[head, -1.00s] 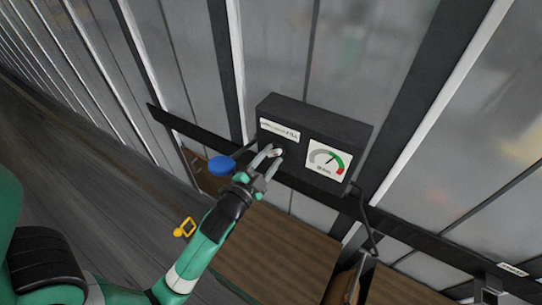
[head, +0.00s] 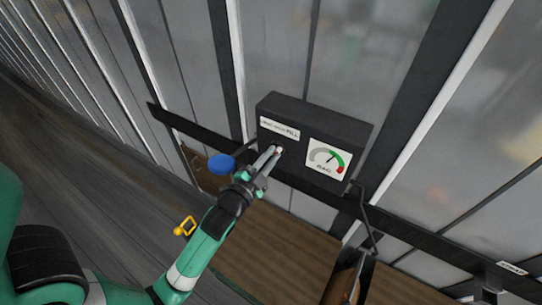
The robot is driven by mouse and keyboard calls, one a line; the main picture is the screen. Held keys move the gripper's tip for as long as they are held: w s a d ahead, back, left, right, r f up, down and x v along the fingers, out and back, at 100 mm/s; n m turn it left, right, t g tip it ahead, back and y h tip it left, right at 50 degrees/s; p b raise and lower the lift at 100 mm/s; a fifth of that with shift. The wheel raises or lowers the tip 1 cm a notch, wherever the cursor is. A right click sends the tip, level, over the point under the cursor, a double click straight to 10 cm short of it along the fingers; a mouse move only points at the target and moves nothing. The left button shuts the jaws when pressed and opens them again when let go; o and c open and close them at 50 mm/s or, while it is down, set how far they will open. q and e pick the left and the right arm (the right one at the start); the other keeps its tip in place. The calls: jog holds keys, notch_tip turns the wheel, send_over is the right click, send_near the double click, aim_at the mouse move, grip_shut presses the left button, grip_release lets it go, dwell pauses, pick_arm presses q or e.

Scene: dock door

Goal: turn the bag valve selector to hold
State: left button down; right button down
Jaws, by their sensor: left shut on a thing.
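A black box (head: 318,122) is mounted on a dark horizontal rail on the wall. It carries a white label strip (head: 280,129) and a dial gauge (head: 328,159) with grey, green and red bands. The selector (head: 279,150) is a small pale knob below the label strip, mostly hidden by my fingers. My left gripper (head: 274,154) reaches up from the lower left and is shut on the selector. Which setting the selector points to cannot be read. My right gripper is not in view.
A blue round knob (head: 221,164) sits just left of my left gripper. A yellow fitting (head: 185,227) is lower left. A dark hose (head: 366,215) hangs from the box's right side. Brown corrugated panels (head: 270,250) lie below the rail.

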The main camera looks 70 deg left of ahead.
pick_arm(q)
jog(key=shift+n, duration=0.4)
jog(key=n+b, duration=0.1)
jog(key=n, duration=0.7)
jog(key=shift+s+a+n, duration=0.1)
jog(key=shift+a+n, duration=0.05)
jog(key=shift+n, duration=0.15)
jog(key=shift+r, duration=0.1)
jog(key=c, duration=0.8)
grip_release()
jog(key=shift+c, duration=0.2)
